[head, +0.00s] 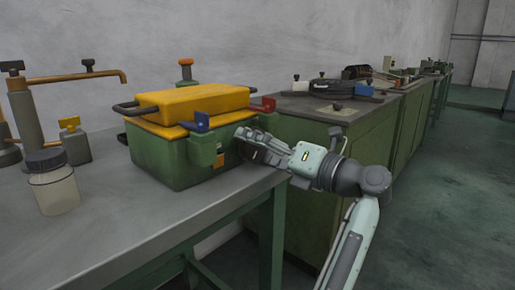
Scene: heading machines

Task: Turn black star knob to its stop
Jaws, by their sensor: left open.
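My left gripper (246,143) is open, with its fingers close against the right end of a green box (165,160) with a yellow lid (190,101). The fingers cover part of that end face. I cannot make out a black star knob between them; if one is there, it is hidden. A small black knob (335,131) shows behind my wrist, by the front of the green cabinet; its shape is too small to tell. Another dark knob (337,107) sits on the cabinet top. My right gripper is not in view.
The box stands on a grey bench (120,225), near its right edge. A jar (54,185) and pipe fittings (24,115) stand at left. The bench front is clear.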

